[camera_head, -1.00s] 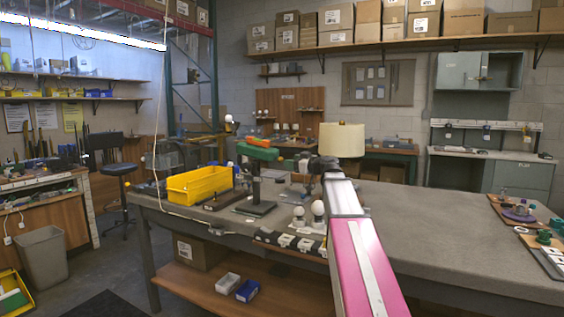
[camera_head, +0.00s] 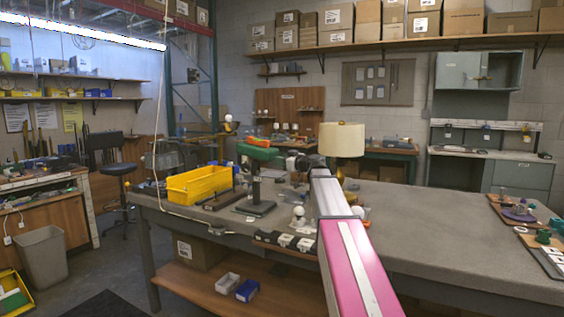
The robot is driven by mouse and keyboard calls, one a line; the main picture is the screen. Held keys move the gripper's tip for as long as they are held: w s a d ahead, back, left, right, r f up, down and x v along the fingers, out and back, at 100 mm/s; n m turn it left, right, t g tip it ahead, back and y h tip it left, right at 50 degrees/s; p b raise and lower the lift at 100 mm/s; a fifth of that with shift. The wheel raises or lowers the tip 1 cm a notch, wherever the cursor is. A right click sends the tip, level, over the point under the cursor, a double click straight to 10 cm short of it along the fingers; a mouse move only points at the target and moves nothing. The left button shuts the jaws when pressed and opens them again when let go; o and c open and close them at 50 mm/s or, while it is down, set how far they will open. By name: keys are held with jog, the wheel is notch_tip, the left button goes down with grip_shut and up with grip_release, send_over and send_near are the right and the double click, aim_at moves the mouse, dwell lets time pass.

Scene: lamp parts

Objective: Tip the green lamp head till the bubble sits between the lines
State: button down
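The green lamp head (camera_head: 258,153) sits on top of a dark upright post with a flat dark base (camera_head: 254,208) on the workbench. It lies nearly level, its orange end (camera_head: 256,141) toward the back left. The bubble and its lines are too small to make out. My arm reaches in from the lower right. My gripper (camera_head: 293,163) is at its far end, just right of the lamp head. The fingers are small and dark there, so I cannot tell whether they touch the head or are open.
A yellow bin (camera_head: 199,184) stands left of the lamp post. A white bulb (camera_head: 299,212) and a row of small black-and-white blocks (camera_head: 285,241) are in front. A cream-shaded lamp (camera_head: 341,140) stands behind my arm.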

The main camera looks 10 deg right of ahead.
jog(key=shift+w+a+r, duration=0.15)
jog(key=shift+r, duration=0.4)
jog(key=shift+w+a+r, duration=0.1)
jog(key=shift+a+r, duration=0.05)
jog(key=shift+r, duration=0.4)
jog(key=c, duration=0.9)
grip_release()
jog(key=shift+o, duration=0.2)
jog(key=shift+s, duration=0.1)
jog(key=v, duration=1)
jog(key=shift+s+d, duration=0.2)
jog(key=shift+d, duration=0.1)
jog(key=shift+s, duration=0.1)
